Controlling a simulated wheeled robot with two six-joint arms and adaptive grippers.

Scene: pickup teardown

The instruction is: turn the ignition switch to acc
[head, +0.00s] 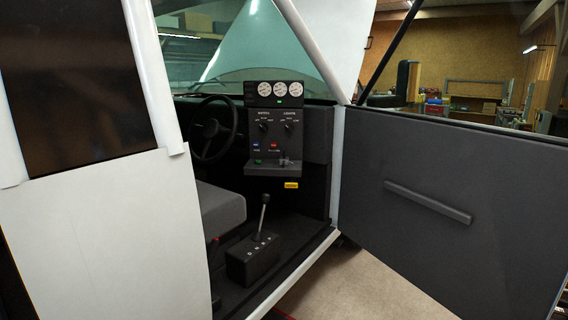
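Neither of my grippers is in the head view, and nothing touches the panel.
The open door (450,200) stands at the right and the white body panel (110,240) at the left, with the cab opening between them. Inside are the steering wheel (211,129), grey seat (220,208) and shift lever (262,215). Three gauges (278,90) top the panel.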

